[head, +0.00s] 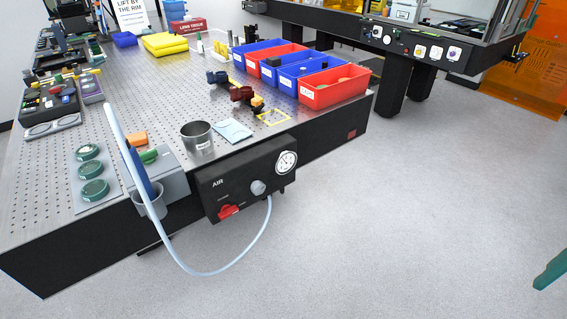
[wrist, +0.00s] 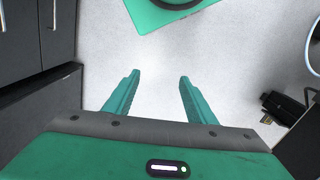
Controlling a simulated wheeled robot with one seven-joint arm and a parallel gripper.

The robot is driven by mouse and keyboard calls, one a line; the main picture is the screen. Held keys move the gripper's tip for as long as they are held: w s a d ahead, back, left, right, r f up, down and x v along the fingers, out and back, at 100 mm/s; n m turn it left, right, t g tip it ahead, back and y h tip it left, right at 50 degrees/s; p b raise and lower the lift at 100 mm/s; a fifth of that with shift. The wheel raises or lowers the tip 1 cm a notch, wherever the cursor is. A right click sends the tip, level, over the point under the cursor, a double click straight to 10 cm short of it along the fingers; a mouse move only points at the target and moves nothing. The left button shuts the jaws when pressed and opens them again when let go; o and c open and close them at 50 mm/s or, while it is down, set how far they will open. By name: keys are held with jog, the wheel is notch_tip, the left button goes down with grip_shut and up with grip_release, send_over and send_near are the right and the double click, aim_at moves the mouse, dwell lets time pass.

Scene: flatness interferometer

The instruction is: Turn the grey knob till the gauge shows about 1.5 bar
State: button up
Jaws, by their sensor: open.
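The grey knob (head: 258,187) sits on the front of a black air panel (head: 215,185) at the table's front edge in the head view. The round white gauge (head: 286,162) is at the panel's upper right; its needle is too small to read. A red lever (head: 229,211) is at the panel's lower left. My gripper (wrist: 157,88) is open and empty in the wrist view, above bare floor. The knob is not recognisable in the wrist view, and the gripper is apart from the panel.
A pale hose (head: 235,267) loops below the panel to a grey holder (head: 150,202). A steel cup (head: 197,138) stands on the perforated table above the panel. Blue and red bins (head: 333,87) line the table's right side. The floor (head: 400,220) to the right is clear.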

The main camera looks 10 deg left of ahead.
aim_at(261, 190)
dwell(0.5)
jog(key=w+a+f+n+t, duration=0.2)
jog(key=w+a+n, duration=0.15)
jog(key=w, duration=0.45)
jog(key=w+a+f+n+t, duration=0.2)
jog(key=w+a+f+n, duration=0.15)
jog(key=w, duration=0.45)
jog(key=w+a+f+n+t+y, duration=0.1)
jog(key=w+a+f+n+t, duration=0.15)
jog(key=w+a, duration=0.8)
jog(key=s+a+f+n+t+y, duration=0.1)
jog(key=s+a+n+y, duration=0.15)
jog(key=a, duration=0.95)
jog(key=s+a+f+n+t+y, duration=0.15)
jog(key=a+y, duration=0.25)
jog(key=a, duration=0.7)
jog(key=s+a+f+n+y, duration=0.2)
jog(key=a+n+y, duration=0.1)
jog(key=a, duration=0.9)
jog(key=x, duration=1)
